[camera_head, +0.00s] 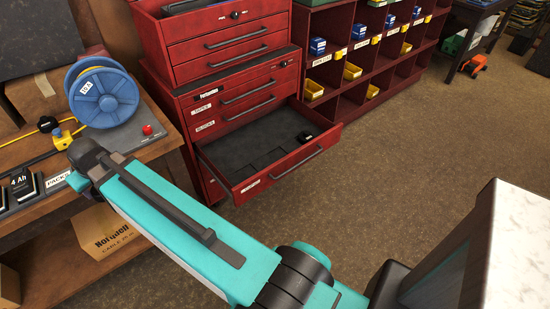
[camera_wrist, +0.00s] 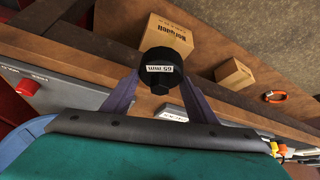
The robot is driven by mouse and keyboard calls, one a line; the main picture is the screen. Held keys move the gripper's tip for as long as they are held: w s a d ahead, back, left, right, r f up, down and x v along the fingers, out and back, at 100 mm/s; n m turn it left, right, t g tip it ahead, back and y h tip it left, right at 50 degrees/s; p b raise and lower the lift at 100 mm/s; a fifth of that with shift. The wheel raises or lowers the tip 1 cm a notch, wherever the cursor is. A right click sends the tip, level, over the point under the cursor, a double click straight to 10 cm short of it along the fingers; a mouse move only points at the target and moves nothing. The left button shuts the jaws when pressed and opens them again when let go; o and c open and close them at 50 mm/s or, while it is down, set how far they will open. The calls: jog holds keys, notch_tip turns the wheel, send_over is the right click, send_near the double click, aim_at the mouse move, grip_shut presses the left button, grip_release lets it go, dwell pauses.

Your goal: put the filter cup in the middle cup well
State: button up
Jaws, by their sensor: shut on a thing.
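In the wrist view my gripper (camera_wrist: 160,88) has its two purple fingers shut on a black round cup with a white "65 mm" label (camera_wrist: 162,70), which I take as the filter cup. The cup is held above the workbench's front edge. In the head view my arm reaches to the bench, and the gripper and cup are hidden or too unclear to make out. A red drawer (camera_head: 318,146) stands open with a dark lining. Faint square outlines show in its floor, perhaps the cup wells; I cannot tell which is the middle one. A small black item (camera_head: 305,136) sits near its right end.
The wooden bench (camera_head: 38,80) carries a blue cable reel (camera_head: 104,97) and a red button (camera_head: 147,130). A cardboard box (camera_head: 103,231) stands below. Red shelving (camera_head: 345,52) with small bins stands behind the drawer. The floor right of the drawer is clear.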

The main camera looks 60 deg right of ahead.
jog(key=shift+d+f+b, duration=0.2)
jog(key=shift+d+b, duration=0.05)
jog(key=shift+b, duration=1)
jog(key=b, duration=0.6)
jog(key=shift+s+d, duration=0.25)
jog(key=b, duration=0.3)
jog(key=shift+s+d, duration=0.35)
jog(key=shift+d, duration=0.05)
jog(key=s+d+f+m+h+b, duration=0.15)
jog(key=d+f, duration=0.25)
jog(key=d, duration=0.8)
jog(key=s+d+f+m+b, duration=0.1)
jog(key=s+d+f+b, duration=0.25)
jog(key=d, duration=0.85)
jog(key=s+d+f+m+h+b, duration=0.15)
jog(key=d+f, duration=0.25)
jog(key=d, duration=0.7)
jog(key=s+d+f+m+b, duration=0.1)
jog(key=s+d+f, duration=0.5)
jog(key=d+f, duration=0.1)
jog(key=s+d+f+m+b, duration=0.1)
jog(key=s+d+f, duration=0.5)
jog(key=d, duration=0.4)
jog(key=shift+d+f+g, duration=0.2)
jog(key=shift+f+g, duration=0.2)
jog(key=shift+f, duration=0.3)
